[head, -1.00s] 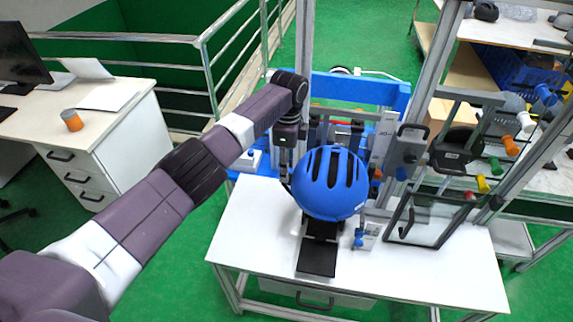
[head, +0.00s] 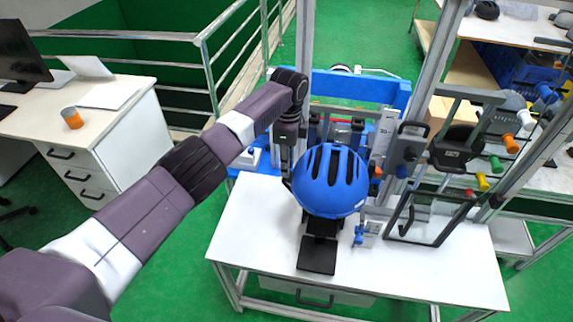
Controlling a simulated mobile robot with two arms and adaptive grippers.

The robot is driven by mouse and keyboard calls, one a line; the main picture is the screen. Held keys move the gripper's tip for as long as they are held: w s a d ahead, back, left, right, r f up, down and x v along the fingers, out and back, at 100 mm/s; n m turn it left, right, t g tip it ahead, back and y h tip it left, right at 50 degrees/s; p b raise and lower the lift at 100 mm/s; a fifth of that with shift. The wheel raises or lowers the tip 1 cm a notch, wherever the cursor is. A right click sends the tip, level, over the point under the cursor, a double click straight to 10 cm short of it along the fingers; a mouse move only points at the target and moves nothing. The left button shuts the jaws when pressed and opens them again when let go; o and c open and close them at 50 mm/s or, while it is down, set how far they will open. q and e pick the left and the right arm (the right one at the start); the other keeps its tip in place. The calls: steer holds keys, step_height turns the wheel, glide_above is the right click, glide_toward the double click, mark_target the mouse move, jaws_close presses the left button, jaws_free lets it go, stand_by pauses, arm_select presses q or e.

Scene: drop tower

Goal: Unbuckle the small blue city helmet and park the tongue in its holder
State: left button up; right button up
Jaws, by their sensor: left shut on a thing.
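The small blue city helmet (head: 329,182), with dark vent slots, sits on a black stand (head: 318,253) on the white table. My left arm comes in from the left, and my left gripper (head: 287,180) points down at the helmet's left rear side. Its fingertips are mostly hidden by the helmet. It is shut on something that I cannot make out. The strap, buckle and tongue are hidden. A small stand with a blue post (head: 359,237) is just right of the helmet; I cannot tell whether it is the tongue holder. My right gripper is not in view.
A tower of metal posts (head: 304,45) and a blue frame (head: 345,85) rise behind the helmet. A framed clear panel (head: 428,222) stands on the right of the white table (head: 250,245). The table's front left is clear. A desk (head: 125,110) stands at the left.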

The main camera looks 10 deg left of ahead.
arm_select(q)
steer(key=shift+r, duration=0.15)
steer(key=shift+r+p, duration=1.5)
steer(key=shift+r, duration=0.1)
steer(key=s+a+f, duration=0.2)
steer(key=s+a, duration=0.2)
steer(key=shift+f, duration=0.2)
steer(key=shift+s+f, duration=2.95)
steer(key=shift+s, duration=1.45)
steer(key=s+d+f, duration=0.1)
steer(key=s+d, duration=0.1)
steer(key=d, duration=0.8)
steer(key=s+d+f+b, duration=0.1)
steer(key=s+d, duration=0.1)
steer(key=d, duration=0.9)
steer(key=shift+s+f, duration=0.25)
steer(key=shift+f, duration=0.1)
